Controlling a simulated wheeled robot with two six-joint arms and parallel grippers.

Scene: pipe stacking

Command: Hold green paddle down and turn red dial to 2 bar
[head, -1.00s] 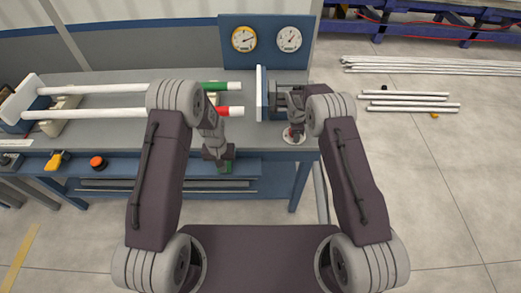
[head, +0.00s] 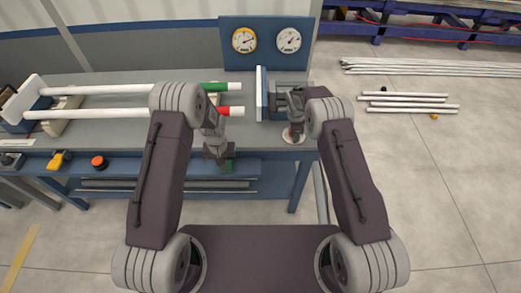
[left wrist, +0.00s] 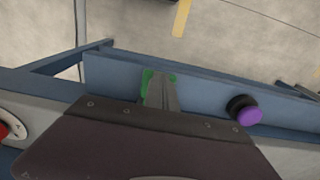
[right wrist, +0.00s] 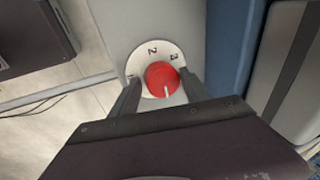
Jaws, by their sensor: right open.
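The green paddle (head: 229,165) is at the front edge of the bench in the head view. My left gripper (head: 220,156) is over it. In the left wrist view the closed fingers (left wrist: 160,88) lie over the paddle (left wrist: 148,76) and hide its middle; how far it is pressed I cannot tell. The red dial (right wrist: 162,78) sits on a white round scale marked 1, 2 and 3. Its white mark points toward my right gripper, away from the 2. My right gripper (right wrist: 158,96) is open, with a finger on either side of the dial.
A yellow-rimmed gauge (head: 244,40) and a white gauge (head: 288,41) stand on the blue panel behind. Two white pipes with green and red bands lie on the bench at left. A purple button (left wrist: 246,111) is near the paddle. More pipes (head: 405,103) lie on the floor at right.

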